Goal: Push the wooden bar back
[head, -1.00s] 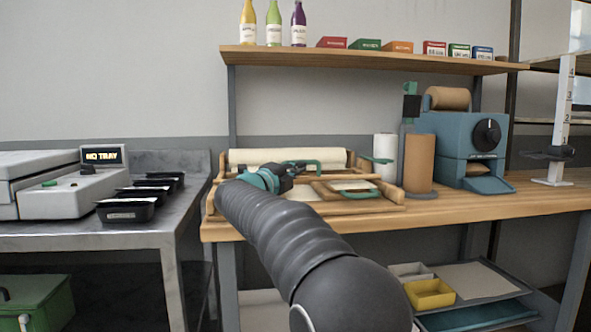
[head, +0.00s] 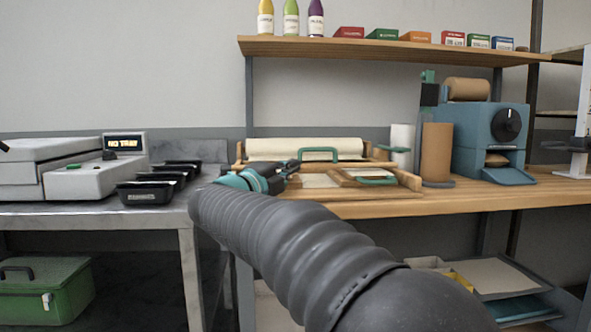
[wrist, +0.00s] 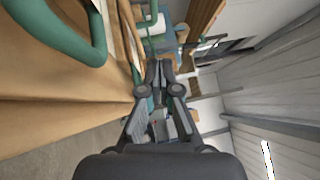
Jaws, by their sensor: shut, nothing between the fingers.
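A wooden frame (head: 412,181) lies on the wooden bench, with a pale roll (head: 275,149) across its back. A wooden bar (head: 352,163) runs across in front of the roll, partly hidden, with an upright green handle (head: 318,149) at it. A wooden piece with a second green handle (head: 377,181) lies at the frame's front right. My gripper (head: 294,166) is shut and empty, above the frame's left part, just left of the upright handle. I cannot tell whether it touches the bar. The wrist view shows my shut fingers (wrist: 160,75) beside a large green handle (wrist: 88,50).
A brown cylinder (head: 437,154) and a blue machine (head: 495,140) stand right of the frame. Black trays (head: 150,192) sit on the metal table at the left. A shelf (head: 390,48) with bottles and boxes hangs above. My arm hides part of the bench front.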

